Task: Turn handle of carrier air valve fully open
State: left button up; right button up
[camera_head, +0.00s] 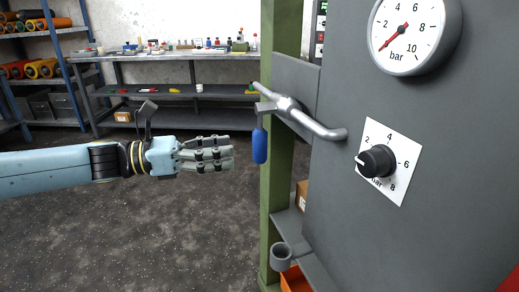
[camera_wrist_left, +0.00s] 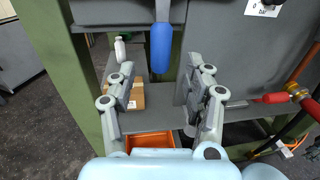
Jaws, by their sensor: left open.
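The valve (camera_head: 288,106) sits on a grey pipe at the edge of the grey panel. Its blue handle (camera_head: 260,146) hangs straight down. My left gripper (camera_head: 233,155) is to the left of the blue handle, at about its height, with the fingers pointing toward it and a small gap between them. In the left wrist view the blue handle (camera_wrist_left: 161,48) appears between and beyond the two spread fingers (camera_wrist_left: 165,80), which are open and empty. My right gripper is not in view.
A gauge (camera_head: 413,32) and a black knob (camera_head: 377,161) are on the panel (camera_head: 450,190). A green post (camera_head: 275,200) stands behind the handle. Below are a cup holder (camera_head: 281,257) and an orange bin (camera_wrist_left: 150,141). A red-handled fitting (camera_wrist_left: 272,98) is at right in the wrist view.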

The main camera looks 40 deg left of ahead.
aim_at(261, 145)
pick_arm(q)
jog(key=x, duration=0.8)
jog(key=shift+d, duration=0.1)
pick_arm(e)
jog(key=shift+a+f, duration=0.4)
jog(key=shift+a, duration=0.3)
pick_arm(q)
jog(key=shift+c, duration=0.2)
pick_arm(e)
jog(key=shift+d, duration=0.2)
pick_arm(q)
grip_shut()
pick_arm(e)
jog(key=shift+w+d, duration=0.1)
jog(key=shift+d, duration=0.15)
pick_arm(q)
jog(key=shift+w+d, duration=0.1)
